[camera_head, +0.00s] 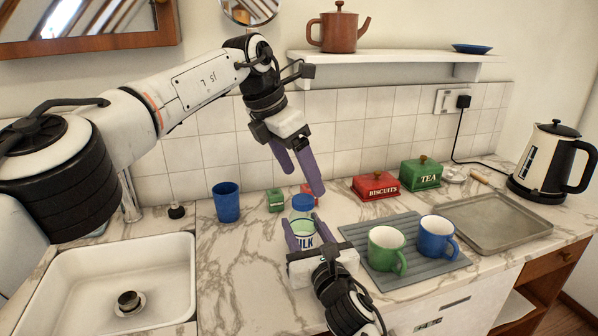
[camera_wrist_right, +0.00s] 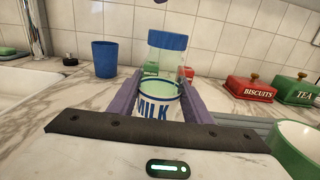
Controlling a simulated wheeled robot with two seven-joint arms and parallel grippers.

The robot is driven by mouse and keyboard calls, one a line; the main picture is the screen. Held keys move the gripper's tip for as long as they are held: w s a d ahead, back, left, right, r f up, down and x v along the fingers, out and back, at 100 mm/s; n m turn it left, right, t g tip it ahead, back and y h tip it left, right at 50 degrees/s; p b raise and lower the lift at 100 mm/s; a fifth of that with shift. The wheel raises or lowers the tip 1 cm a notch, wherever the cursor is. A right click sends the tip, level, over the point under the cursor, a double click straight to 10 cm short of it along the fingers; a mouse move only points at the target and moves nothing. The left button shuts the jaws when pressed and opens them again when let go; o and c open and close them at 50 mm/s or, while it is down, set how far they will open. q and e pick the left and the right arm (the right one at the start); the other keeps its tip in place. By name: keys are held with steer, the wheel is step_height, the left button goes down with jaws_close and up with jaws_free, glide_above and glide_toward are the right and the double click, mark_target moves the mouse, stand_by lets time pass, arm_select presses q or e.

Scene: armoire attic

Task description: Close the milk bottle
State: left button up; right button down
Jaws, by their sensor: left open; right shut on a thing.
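The milk bottle (camera_wrist_right: 160,88) is clear glass with a MILK label and stands upright. Its blue cap (camera_head: 303,202) is at the top of the neck; it also shows in the right wrist view (camera_wrist_right: 167,40). I cannot tell whether the cap is fully pressed down. My right gripper (camera_head: 304,222) is shut on the bottle, one purple finger on each side, and partly hides the label in the head view. My left gripper (camera_head: 304,183) is open and empty, its fingers pointing down just above the cap.
A blue cup (camera_head: 227,203) and a green box (camera_head: 275,200) stand left of the bottle. A green mug (camera_head: 385,248) and a blue mug (camera_head: 436,238) stand on a grey mat to the right. Red biscuits (camera_head: 376,186) and green tea (camera_head: 421,174) tins stand behind. The sink (camera_head: 60,290) lies left.

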arm_select(q)
steer(key=v, duration=1.2)
arm_select(e)
steer(key=c, duration=0.9)
jaws_free()
arm_select(q)
steer(key=shift+r+p, duration=0.4)
steer(key=shift+r, duration=0.05)
arm_select(e)
steer(key=v, duration=1)
steer(key=shift+s, duration=0.15)
